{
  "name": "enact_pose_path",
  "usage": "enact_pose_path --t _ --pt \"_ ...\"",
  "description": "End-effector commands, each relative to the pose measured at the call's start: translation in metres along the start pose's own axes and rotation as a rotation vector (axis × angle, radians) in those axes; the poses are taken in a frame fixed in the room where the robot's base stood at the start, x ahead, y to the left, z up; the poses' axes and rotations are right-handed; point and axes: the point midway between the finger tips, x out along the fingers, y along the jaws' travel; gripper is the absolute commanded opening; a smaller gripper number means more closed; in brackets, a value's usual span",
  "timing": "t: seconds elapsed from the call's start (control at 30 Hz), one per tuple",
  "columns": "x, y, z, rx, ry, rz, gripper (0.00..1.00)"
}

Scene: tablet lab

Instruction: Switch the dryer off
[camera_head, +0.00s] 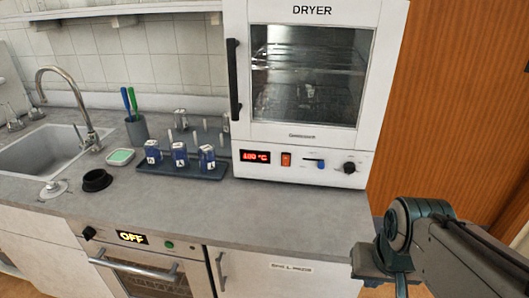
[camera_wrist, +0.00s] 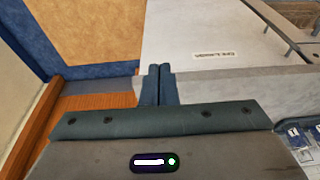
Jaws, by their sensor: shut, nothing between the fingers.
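The white dryer (camera_head: 355,75) stands on the grey counter at the back right, its door with the dark window shut. Its front panel has a lit red display (camera_head: 255,157) that seems to read about 100 °C. Right of the display are a small orange-red switch (camera_head: 286,160), a blue slider (camera_head: 320,163) and a black knob (camera_head: 349,168). My gripper (camera_wrist: 157,72) is shut and empty, its two fingers together in the wrist view. In the head view my arm is at the lower right, by the counter's right end, apart from the dryer. The dryer's panel is not visible in the wrist view.
A dark rack (camera_head: 180,171) with blue-labelled jars stands left of the dryer. A pen cup (camera_head: 137,131), a green-topped dish (camera_head: 120,157), a black ring (camera_head: 97,180) and a sink (camera_head: 40,148) are further left. The counter (camera_head: 290,215) before the dryer is clear. An oven below shows OFF (camera_head: 132,237).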

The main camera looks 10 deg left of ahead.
Motion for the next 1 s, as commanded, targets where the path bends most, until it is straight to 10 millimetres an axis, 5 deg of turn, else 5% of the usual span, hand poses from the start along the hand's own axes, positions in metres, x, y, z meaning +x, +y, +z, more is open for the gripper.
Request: enact_pose_path --t 0.57,1.0 --pt "0.007 0.005 -0.011 -0.041 0.041 0.021 0.00" --pt "0.062 0.019 -0.153 -0.755 0.545 0.295 0.00"
